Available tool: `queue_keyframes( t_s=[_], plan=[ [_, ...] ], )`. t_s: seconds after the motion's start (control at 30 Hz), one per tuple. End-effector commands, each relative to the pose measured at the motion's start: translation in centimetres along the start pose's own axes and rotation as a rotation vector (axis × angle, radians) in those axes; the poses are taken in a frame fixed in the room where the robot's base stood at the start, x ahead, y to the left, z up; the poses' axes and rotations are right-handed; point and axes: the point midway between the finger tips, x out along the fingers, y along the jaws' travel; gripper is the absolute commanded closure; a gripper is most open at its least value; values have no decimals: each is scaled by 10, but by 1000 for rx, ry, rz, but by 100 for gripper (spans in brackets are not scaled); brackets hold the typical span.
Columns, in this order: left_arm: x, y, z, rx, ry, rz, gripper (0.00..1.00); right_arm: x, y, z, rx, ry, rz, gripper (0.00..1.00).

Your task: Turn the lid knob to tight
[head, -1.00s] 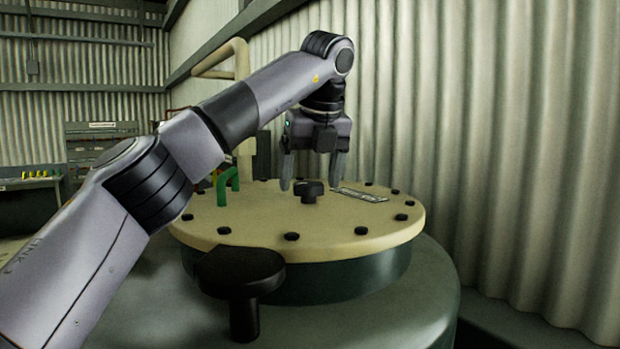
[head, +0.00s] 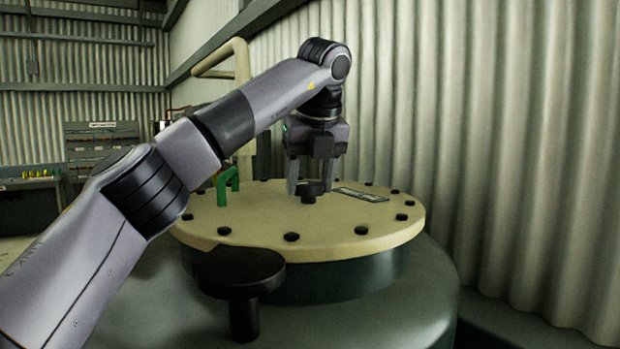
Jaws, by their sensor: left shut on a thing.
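The lid (head: 255,222) is a round cream plate with several dark bolts around its rim, on top of a dark green vessel. A small black knob (head: 309,194) stands near the middle of the lid. My left gripper (head: 310,187) points down from above, with its fingers closed on the knob, one at each side. The lower part of the knob shows below the fingers. My right gripper is not in view.
A larger black knob (head: 241,272) on a post stands in front of the lid. A green handle (head: 228,186) and a label plate (head: 361,194) are on the lid. A cream pipe (head: 242,62) rises behind. A corrugated wall (head: 500,150) closes the right side.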

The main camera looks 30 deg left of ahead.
Motion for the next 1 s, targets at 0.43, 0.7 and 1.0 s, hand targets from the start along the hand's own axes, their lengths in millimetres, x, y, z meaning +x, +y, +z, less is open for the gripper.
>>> queue_keyframes(
  t_s=[0.43, 0.7, 1.0],
  plan=[
    [1, 4, 1, 307, 1, -128, 75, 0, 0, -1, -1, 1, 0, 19],
    [1, 6, 2, 543, 2, -227, 75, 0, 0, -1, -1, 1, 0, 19],
    [2, 7, 3, 805, 1, -337, 75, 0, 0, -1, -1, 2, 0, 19]
  ],
)
